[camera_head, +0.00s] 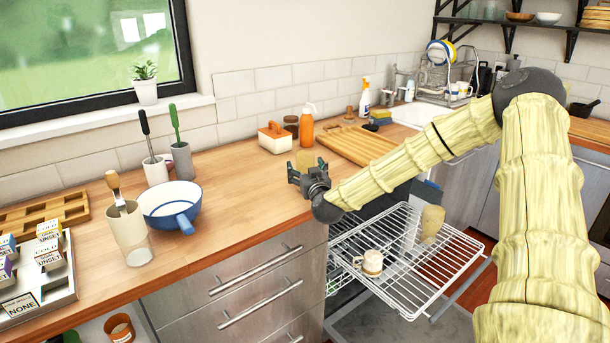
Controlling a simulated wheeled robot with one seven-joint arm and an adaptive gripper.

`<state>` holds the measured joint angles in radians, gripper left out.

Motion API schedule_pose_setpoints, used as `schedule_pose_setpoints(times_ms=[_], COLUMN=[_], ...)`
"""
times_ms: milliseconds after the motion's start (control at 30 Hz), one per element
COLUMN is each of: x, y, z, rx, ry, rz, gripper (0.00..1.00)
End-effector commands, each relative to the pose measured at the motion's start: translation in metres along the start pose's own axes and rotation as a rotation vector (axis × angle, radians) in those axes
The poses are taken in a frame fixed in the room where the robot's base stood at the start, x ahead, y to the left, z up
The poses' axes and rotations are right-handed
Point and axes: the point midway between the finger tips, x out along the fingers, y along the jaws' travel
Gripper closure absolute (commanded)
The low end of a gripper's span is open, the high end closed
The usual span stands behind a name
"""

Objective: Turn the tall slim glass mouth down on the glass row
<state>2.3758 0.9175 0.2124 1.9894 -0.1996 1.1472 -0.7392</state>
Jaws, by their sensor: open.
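My gripper (308,174) is open above the front edge of the wooden counter, beside the pulled-out wire rack. A tan, glass-like vessel (306,158) shows just behind the fingers. Its lower part is hidden by the gripper, and I cannot tell whether the fingers touch it. The wire dishwasher rack (400,290) is out below my arm. A yellowish tumbler (432,222) stands at its right back, seemingly mouth down. A cream mug with a tan band (370,262) sits near its front left. I cannot tell which part of the rack is the glass row.
On the counter stand a blue-and-white pan (170,205), a beige holder with a tool (130,236), an orange bottle (306,128) and a wooden board (352,143). Steel drawers (250,290) lie left of the rack. The counter between pan and gripper is clear.

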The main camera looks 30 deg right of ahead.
Motion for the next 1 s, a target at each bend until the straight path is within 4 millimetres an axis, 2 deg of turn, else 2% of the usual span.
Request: schedule_pose_setpoints(times_ms=[67,100,300,400,733,1000], x=[0.0,0.0,0.0,0.0,0.0,0.0], y=[0.0,0.0,-0.001,-0.001,0.0,-0.001], z=[0.0,0.0,0.0,0.0,-0.002,-0.021], rx=[0.0,0.0,0.0,0.0,0.0,0.0], ry=[0.0,0.0,0.0,0.0,0.001,0.003], rz=[0.0,0.0,-0.001,-0.001,-0.001,-0.002], gripper=[0.21,0.25,0.61,0.76,0.77,0.77])
